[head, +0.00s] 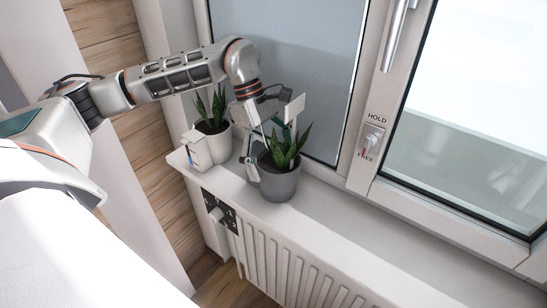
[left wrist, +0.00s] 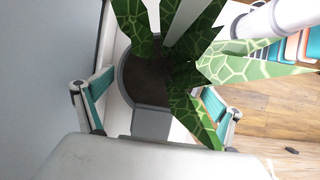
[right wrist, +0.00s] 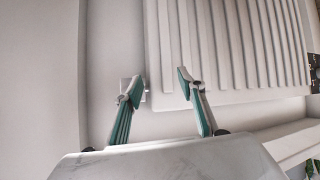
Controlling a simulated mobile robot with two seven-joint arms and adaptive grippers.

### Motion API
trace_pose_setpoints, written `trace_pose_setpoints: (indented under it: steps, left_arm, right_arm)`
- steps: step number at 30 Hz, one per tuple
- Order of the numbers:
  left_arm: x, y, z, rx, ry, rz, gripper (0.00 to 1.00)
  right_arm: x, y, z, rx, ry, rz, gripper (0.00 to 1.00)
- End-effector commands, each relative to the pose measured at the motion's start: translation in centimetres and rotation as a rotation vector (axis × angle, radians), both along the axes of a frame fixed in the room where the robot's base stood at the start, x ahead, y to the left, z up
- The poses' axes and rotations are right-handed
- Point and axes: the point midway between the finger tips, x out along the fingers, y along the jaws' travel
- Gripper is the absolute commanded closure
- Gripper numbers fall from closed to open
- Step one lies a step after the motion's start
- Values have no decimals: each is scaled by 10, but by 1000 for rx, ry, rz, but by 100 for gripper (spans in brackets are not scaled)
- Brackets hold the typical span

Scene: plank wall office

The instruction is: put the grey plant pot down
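The grey plant pot (head: 279,184) with a spiky green plant is upright at the window sill (head: 330,214), near its front edge. I cannot tell whether its base touches the sill. In the left wrist view the pot's rim and soil (left wrist: 150,78) lie between the two teal-padded fingers, and leaves hide part of the right finger. My right gripper (right wrist: 160,88) is partly open and empty, in front of the white wall by the radiator.
A white pot (head: 219,144) with a similar plant stands on the sill left of the grey pot. A ribbed radiator (head: 290,265) is below the sill. The window frame (head: 360,185) rises behind. The sill to the right is clear.

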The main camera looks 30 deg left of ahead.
Motion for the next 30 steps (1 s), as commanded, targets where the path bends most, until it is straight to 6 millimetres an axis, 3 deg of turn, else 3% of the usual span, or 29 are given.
trace_pose_setpoints:
  steps: [13, 24, 30]
  left_arm:
    - [1, 3, 10, 1, -3, 0, 6]
    - [4, 30, 77, 0, -4, 2, 6]
    - [4, 41, 103, 0, -1, 2, 6]
  right_arm:
    - [0, 0, 0, 0, 0, 0, 60]
    - [0, 0, -2, 0, 0, 0, 60]
    - [0, 0, 0, 0, 0, 0, 60]
